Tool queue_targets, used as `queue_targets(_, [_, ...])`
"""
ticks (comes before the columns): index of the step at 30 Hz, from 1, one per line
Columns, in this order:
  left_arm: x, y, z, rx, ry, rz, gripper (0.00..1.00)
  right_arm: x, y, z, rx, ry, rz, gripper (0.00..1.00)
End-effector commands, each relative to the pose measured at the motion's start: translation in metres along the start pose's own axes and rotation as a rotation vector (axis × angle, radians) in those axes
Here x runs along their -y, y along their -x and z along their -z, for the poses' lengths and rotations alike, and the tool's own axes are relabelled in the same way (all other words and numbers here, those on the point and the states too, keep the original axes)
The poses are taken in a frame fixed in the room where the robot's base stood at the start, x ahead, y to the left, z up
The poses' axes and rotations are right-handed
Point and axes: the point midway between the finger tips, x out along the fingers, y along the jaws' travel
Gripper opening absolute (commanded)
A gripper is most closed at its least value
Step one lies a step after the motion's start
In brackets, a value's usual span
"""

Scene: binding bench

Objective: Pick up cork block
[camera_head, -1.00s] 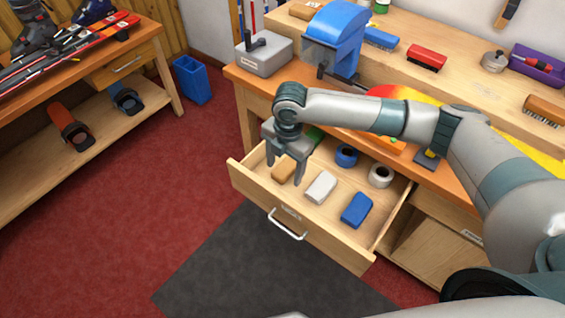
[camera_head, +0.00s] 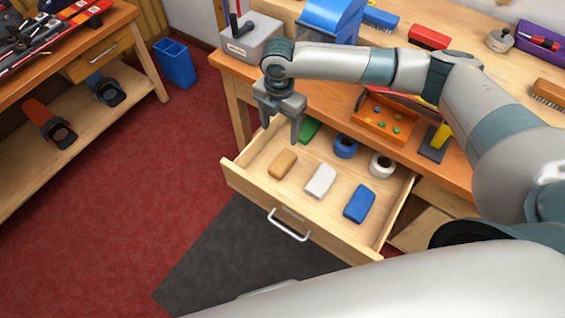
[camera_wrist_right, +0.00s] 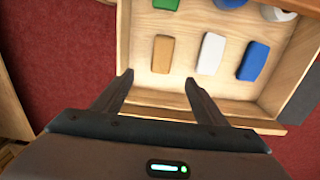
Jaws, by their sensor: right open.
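The cork block (camera_head: 282,163) is a small tan block lying in the open drawer (camera_head: 318,222), near its left end. It also shows in the right wrist view (camera_wrist_right: 163,54), ahead of the fingertips and between their lines. My right gripper (camera_head: 281,133) is open and empty above the drawer's left back part, apart from the block. Its two spread fingers (camera_wrist_right: 158,82) show in the right wrist view. My left gripper is not in view.
A white block (camera_head: 320,181) and a blue block (camera_head: 359,204) lie right of the cork block. A green block (camera_head: 309,131), blue tape roll (camera_head: 345,146) and white roll (camera_head: 382,165) lie behind. Drawer walls surround them; the bench (camera_head: 225,65) stands behind.

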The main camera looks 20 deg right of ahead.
Motion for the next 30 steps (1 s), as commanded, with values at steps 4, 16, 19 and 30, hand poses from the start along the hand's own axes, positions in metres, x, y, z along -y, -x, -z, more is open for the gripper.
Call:
queue_targets(4, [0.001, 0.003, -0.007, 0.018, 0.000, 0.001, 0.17, 0.001, -0.011, 0.001, -0.001, 0.000, 0.002, 0.66])
queue_targets(16, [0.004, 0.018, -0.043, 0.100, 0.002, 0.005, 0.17, 0.002, -0.076, 0.000, 0.000, -0.001, 0.004, 0.66])
queue_targets(19, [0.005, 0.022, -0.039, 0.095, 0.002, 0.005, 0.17, 0.001, -0.094, 0.001, -0.001, -0.001, 0.003, 0.66])
queue_targets(30, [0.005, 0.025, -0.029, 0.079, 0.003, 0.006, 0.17, 0.001, -0.121, 0.000, 0.000, 0.000, 0.000, 0.66])
